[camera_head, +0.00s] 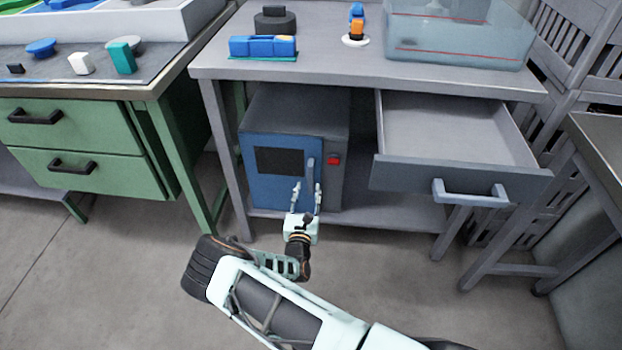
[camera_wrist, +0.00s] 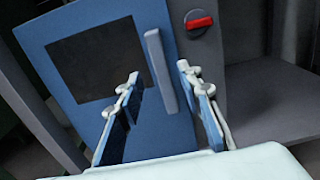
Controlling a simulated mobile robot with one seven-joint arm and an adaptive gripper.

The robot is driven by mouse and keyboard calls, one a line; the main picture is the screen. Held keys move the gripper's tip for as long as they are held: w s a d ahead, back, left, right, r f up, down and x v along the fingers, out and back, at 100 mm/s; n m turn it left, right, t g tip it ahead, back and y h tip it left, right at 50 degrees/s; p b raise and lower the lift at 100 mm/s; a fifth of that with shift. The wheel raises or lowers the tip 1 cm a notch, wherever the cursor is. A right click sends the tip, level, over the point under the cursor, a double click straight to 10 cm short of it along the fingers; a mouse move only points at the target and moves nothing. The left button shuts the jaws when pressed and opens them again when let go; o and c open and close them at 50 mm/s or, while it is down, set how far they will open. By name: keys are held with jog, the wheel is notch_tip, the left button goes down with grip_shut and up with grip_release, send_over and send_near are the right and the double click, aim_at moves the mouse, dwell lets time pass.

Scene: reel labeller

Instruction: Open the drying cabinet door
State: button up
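The drying cabinet (camera_head: 300,110) is a grey box with a blue door (camera_head: 262,190), standing on the lower shelf under the grey table. The door looks shut and has a dark window (camera_head: 280,161). Its upright grey-blue handle (camera_wrist: 162,70) is on the door's right side; it also shows in the head view (camera_head: 311,168). My gripper (camera_head: 307,186) is in front of the door's right part. In the wrist view my gripper (camera_wrist: 158,80) is open, with one finger on each side of the handle's line. The fingers look apart from the handle; the exact gap in depth is unclear.
A red switch (camera_wrist: 200,22) sits on the grey panel right of the door. An open drawer (camera_head: 455,170) juts out from the table at the right. A green drawer cabinet (camera_head: 85,150) stands at the left. The floor (camera_head: 130,270) in front is clear.

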aim_at(310, 177)
jog(key=w+b, duration=0.1)
jog(key=w, duration=0.5)
jog(key=shift+w+d+b, duration=0.15)
jog(key=shift+w+b, duration=0.25)
grip_shut()
